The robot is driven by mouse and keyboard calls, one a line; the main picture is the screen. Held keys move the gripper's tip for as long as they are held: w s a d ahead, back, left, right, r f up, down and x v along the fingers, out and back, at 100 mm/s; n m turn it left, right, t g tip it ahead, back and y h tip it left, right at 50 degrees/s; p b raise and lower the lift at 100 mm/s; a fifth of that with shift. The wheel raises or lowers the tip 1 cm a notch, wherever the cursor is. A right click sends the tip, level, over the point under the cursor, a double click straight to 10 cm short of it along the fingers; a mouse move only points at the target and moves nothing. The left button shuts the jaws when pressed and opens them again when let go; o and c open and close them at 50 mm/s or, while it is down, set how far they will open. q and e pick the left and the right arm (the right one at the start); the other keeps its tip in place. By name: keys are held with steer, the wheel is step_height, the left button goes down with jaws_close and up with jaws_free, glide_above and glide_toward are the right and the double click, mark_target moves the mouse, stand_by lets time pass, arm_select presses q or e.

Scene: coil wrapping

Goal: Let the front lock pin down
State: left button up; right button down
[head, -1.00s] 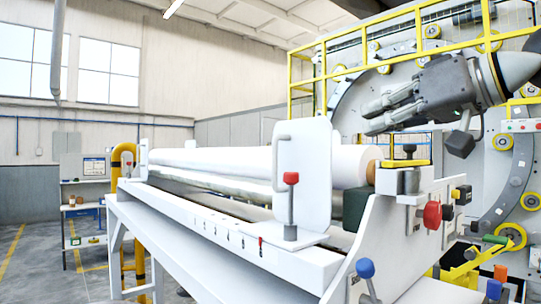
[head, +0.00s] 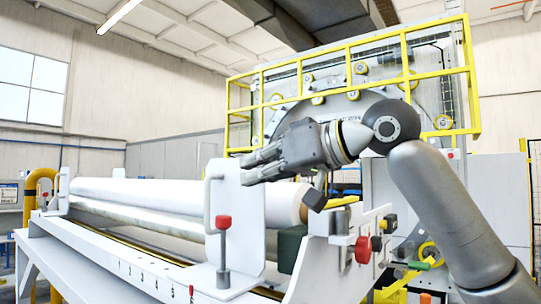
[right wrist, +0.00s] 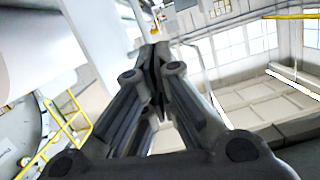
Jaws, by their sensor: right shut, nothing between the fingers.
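A pin with a red knob (head: 223,222) stands upright at the foot of the white upright plate (head: 240,215) at the near end of the machine. I cannot tell for sure whether this is the front lock pin. My right gripper (head: 246,168) is shut and empty, its fingertips pointing left by the plate's upper edge, above the red knob in the head view. Its closed fingers (right wrist: 154,58) also show in the right wrist view with nothing between them. My left gripper is not in view.
A long white roll (head: 150,192) lies along the white machine frame (head: 110,262) behind the plate. A red knob (head: 363,250) and dark knobs sit on the right end bracket. A yellow railing (head: 350,55) stands around the large machine behind. Free air lies left of the gripper.

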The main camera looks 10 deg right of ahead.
mark_target(223, 223)
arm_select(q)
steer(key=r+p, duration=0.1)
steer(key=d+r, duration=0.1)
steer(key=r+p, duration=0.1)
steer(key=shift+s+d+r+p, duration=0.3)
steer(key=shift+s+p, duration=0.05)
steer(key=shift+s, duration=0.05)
arm_select(e)
steer(key=w+a+f, duration=0.2)
steer(key=a+f, duration=0.1)
steer(key=f, duration=0.2)
steer(key=shift+w, duration=0.2)
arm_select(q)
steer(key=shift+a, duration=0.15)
arm_select(e)
steer(key=shift+w+a, duration=0.1)
steer(key=shift+a, duration=0.15)
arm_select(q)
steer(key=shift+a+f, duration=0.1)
